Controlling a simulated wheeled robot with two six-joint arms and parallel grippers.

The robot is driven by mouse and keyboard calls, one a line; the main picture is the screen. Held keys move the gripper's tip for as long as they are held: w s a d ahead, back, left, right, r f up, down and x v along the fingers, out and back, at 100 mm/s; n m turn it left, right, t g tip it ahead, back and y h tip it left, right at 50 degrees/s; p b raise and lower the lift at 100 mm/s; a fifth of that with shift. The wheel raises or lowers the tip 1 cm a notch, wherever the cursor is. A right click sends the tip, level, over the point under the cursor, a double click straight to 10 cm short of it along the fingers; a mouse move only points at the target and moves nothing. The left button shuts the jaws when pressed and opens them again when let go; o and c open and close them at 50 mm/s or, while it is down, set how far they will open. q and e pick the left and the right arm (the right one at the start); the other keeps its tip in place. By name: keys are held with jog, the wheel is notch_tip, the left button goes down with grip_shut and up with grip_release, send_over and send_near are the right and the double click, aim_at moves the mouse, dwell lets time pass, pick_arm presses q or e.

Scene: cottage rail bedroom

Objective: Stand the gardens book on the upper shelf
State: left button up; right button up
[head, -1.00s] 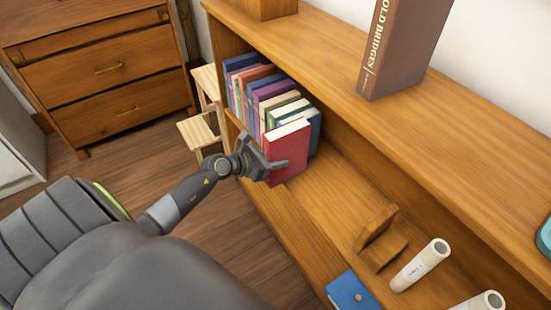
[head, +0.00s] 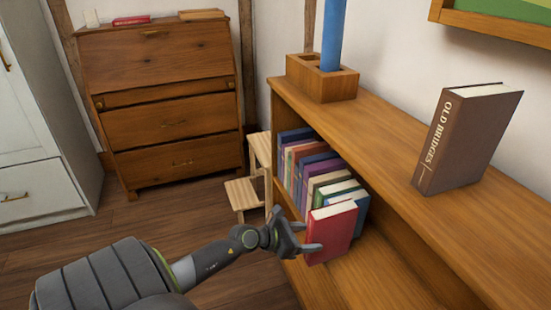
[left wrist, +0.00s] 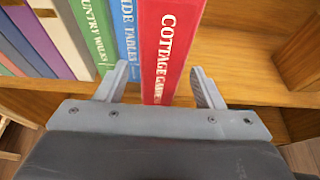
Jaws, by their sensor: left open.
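The gardens book is red, with "COTTAGE GARDENS" on its spine. It stands upright on the lower shelf (head: 378,283) at the near end of a row of books, in the head view (head: 330,232) and the left wrist view (left wrist: 170,45). My left gripper (head: 306,237) is open at its spine. In the left wrist view the fingers (left wrist: 160,77) are on either side of the spine, with visible gaps. The upper shelf (head: 400,140) holds a brown "OLD BRIDGES" book (head: 462,140), slightly tilted. My right gripper is not in view.
Several books (head: 312,165) stand left of the red one; a blue book (left wrist: 127,40) is directly beside it. A wooden holder (head: 322,80) with a blue upright object stands at the upper shelf's far end. Bare shelf lies between it and the brown book. A step stool (head: 243,193) stands beyond.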

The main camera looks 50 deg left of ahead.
pick_arm(q)
jog(key=s+f+p+v, duration=0.1)
jog(key=p+v, duration=0.6)
jog(key=v, duration=1.2)
jog(key=shift+s+a+f, duration=0.3)
jog(key=shift+a+f, duration=0.1)
jog(key=shift+f, duration=0.2)
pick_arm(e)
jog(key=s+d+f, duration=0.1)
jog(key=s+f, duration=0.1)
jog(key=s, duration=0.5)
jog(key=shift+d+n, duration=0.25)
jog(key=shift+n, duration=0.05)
